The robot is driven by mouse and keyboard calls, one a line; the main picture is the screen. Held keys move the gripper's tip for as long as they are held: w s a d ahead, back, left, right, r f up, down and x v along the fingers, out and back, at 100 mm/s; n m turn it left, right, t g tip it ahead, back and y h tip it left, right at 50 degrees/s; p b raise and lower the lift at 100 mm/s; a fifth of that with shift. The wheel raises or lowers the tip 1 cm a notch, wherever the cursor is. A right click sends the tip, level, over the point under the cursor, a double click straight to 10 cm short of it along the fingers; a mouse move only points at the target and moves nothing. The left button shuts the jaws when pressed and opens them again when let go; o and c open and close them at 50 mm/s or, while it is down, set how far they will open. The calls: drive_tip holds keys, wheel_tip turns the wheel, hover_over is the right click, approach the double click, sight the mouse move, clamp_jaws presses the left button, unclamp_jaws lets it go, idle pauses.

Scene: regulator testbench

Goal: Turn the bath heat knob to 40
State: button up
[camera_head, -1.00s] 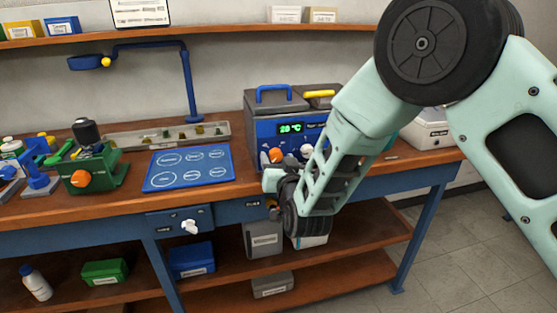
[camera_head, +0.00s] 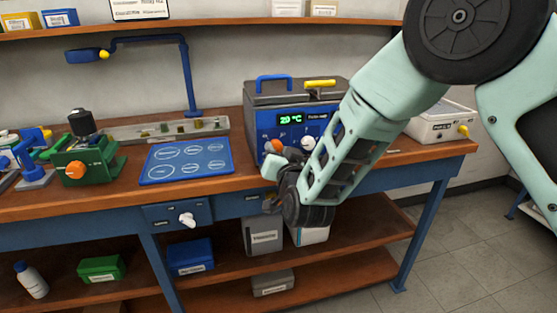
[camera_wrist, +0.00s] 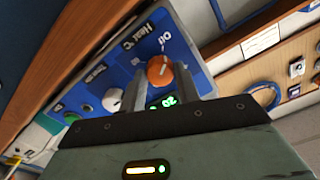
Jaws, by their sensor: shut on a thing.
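The heat bath (camera_head: 290,105) is a blue and grey unit on the bench with a green lit display (camera_head: 291,120). The display looks like 20 or 29 °C; the last digit is unclear. My gripper (camera_head: 281,160) is at its front panel. In the wrist view, my gripper's two fingers (camera_wrist: 158,88) are on either side of the orange knob (camera_wrist: 159,71) and shut on it. A pale pointer line shows on the knob. A "Heat °C" label (camera_wrist: 142,35) is printed near it. A white knob (camera_wrist: 112,99) is beside the fingers, outside the grip. The display is partly hidden behind the gripper.
A blue mat with printed circles (camera_head: 185,160) lies left of the bath. A green device with an orange knob (camera_head: 85,165) stands farther left. A white box (camera_head: 443,125) stands at the bench's right end. My arm covers the bath's right side.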

drive_tip(key=m+b, duration=1.5)
drive_tip(key=b, duration=0.2)
drive_tip(key=shift+f, duration=0.15)
drive_tip(key=shift+m, duration=0.3)
drive_tip(key=o, duration=1)
drive_tip(key=v, duration=1.7)
drive_tip(key=shift+s+d, duration=0.1)
drive_tip(key=shift+s, duration=0.1)
